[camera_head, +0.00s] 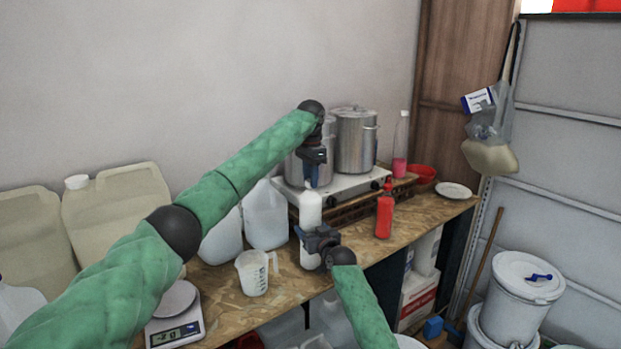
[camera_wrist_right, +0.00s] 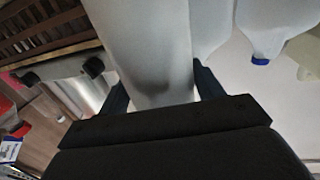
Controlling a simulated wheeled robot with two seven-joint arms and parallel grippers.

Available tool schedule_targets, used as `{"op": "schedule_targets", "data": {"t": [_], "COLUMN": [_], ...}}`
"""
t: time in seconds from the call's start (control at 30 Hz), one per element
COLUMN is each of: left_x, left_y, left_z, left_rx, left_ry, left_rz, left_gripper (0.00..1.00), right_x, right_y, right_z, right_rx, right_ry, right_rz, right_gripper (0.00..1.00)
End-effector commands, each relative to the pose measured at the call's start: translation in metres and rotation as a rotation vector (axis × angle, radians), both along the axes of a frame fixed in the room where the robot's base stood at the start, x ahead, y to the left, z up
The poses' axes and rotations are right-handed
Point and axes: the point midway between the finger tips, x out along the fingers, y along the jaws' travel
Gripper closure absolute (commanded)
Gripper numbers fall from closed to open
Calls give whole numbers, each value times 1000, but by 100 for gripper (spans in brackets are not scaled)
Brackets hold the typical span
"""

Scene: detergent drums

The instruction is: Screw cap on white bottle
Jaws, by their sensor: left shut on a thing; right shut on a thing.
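The white bottle (camera_head: 311,208) stands upright at the front of the wooden table, in the middle of the head view. My right gripper (camera_head: 318,240) is shut around its lower body. In the right wrist view the white bottle (camera_wrist_right: 145,50) fills the space between the two dark fingers (camera_wrist_right: 160,88). The cap is at the bottle's top. The fingers partly hide it, and I cannot tell whether it is threaded on.
A burner with steel pots (camera_head: 355,140) stands behind the bottle. A red bottle (camera_head: 384,215) is to the right. A measuring jug (camera_head: 253,274), translucent jugs (camera_head: 265,215) and a scale (camera_head: 174,328) are to the left. A white plate (camera_head: 454,190) lies at the table's right end.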

Motion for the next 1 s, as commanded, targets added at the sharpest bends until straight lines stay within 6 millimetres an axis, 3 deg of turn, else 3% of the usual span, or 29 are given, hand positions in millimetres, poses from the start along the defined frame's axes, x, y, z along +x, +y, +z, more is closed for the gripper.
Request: {"op": "schedule_targets", "data": {"t": [0.6, 0.8, 0.83, 0.93, 1.0], "left_x": [1, 1, 1, 1, 1], "left_y": [1, 2, 2, 1, 1], "left_z": [-1, -1, -1, -1, -1], "left_rx": [-6, -5, -6, -6, -6], "left_ry": [-3, -2, -3, -3, -3], "left_rz": [-882, -936, -935, -935, -935], "left_gripper": [98, 98, 67, 49, 49], "right_x": [-1, -1, -1, -1, 0], "right_y": [0, 0, 0, 0, 0], "right_z": [0, 0, 0, 0, 0], "right_rx": [0, 0, 0, 0, 0], "right_ry": [-1, -1, -1, 0, 0], "right_rz": [1, 1, 1, 0, 0], "right_gripper": [98, 98, 98, 98, 98]}}
